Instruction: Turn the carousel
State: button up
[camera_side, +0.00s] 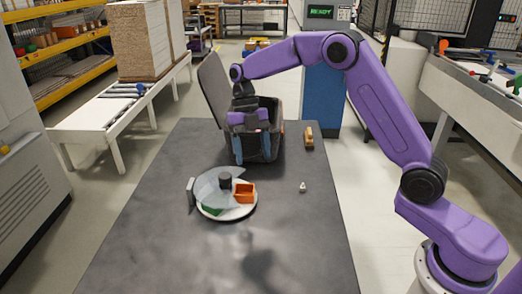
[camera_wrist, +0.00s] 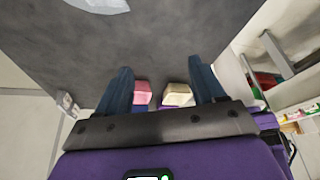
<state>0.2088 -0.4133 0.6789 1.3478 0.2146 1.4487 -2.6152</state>
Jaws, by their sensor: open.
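The carousel (camera_side: 212,213) is a round white turntable on the table, with a clear cover over part of it and a dark knob (camera_side: 225,180) at its centre. An orange compartment (camera_side: 244,193) shows at its right and a green one (camera_side: 211,210) at its front. A pale edge at the top of the wrist view (camera_wrist: 98,4) seems to be the carousel. My gripper (camera_side: 252,150) points down, open, behind the carousel and apart from it, in front of the dark bin. In the wrist view its blue fingers (camera_wrist: 160,68) are spread.
A dark bin (camera_side: 273,143) with a raised lid (camera_side: 213,84) stands behind the carousel. A wooden-looking item (camera_side: 309,138) and a small white piece (camera_side: 303,187) lie to the right. A pink piece (camera_wrist: 143,93) and a cream piece (camera_wrist: 178,95) show between my fingers. The front tabletop is clear.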

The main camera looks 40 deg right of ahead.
jog(key=shift+s+d+r, duration=0.15)
jog(key=shift+s+r, duration=0.2)
jog(key=shift+s, duration=0.35)
jog(key=shift+s+d+r, duration=0.1)
jog(key=shift+s+r, duration=0.2)
jog(key=shift+s, duration=0.4)
